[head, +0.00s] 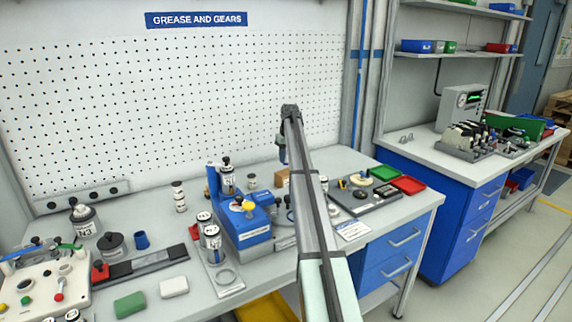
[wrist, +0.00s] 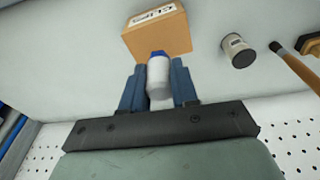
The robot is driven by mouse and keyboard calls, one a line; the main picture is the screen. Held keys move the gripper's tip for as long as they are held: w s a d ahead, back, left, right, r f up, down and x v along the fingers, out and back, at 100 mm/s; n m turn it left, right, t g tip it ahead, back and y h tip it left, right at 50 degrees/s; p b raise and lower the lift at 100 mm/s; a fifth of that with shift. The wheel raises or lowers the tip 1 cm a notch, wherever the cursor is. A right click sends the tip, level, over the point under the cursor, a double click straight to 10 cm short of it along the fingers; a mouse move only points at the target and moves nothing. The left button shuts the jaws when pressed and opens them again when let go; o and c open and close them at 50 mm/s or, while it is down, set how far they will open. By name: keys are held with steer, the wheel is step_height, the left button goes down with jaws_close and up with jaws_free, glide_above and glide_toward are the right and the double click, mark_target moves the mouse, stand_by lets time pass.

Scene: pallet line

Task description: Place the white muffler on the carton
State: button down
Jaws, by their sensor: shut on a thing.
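The white muffler (wrist: 159,80), a small white cylinder with a blue end, is held between the blue fingers of my gripper (wrist: 159,66) in the wrist view. Its blue end overlaps the near edge of the brown carton (wrist: 166,36), which has a white label. I cannot tell from this view whether they touch. In the head view my gripper (head: 282,153) hangs above the carton (head: 283,179). The carton is partly hidden behind my arm there. I cannot make out the muffler in the head view.
A small labelled can (wrist: 239,52) stands beside the carton, with a wooden-handled tool (wrist: 295,68) beyond it. In the head view a blue fixture (head: 240,215) stands left of my arm. Green and red trays (head: 408,185) lie to the right. The pegboard (head: 180,100) closes off the back.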

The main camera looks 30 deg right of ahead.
mark_target(286, 162)
steer(key=shift+f, duration=1.65)
steer(key=shift+f, duration=0.1)
steer(key=c, duration=0.9)
jaws_free()
steer(key=shift+o, duration=0.2)
step_height(286, 162, up, 12)
steer(key=s, duration=0.1)
steer(key=shift+s, duration=0.35)
